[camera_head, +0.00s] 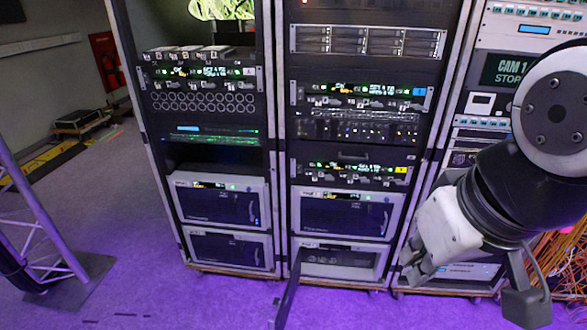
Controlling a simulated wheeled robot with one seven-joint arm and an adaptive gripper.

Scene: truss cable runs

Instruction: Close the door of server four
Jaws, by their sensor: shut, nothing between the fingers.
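In the head view, a white-framed server (340,260) sits at the bottom of the middle rack, and its inside shows. Its dark door (288,292) stands swung open from the left side, seen nearly edge-on and jutting toward me. The label above the opening is too small to read, so I cannot confirm its number. My gripper (414,268) is to the right of that server, in front of the rack's right post, apart from the door. Its fingers are shut and empty.
Three similar servers have closed doors: one above (341,212) and two in the left rack (217,203) (229,249). A right rack (487,135) stands partly behind my arm. Orange cables (558,255) hang at right. A truss (35,235) stands at left. The purple floor (190,305) in front is mostly clear.

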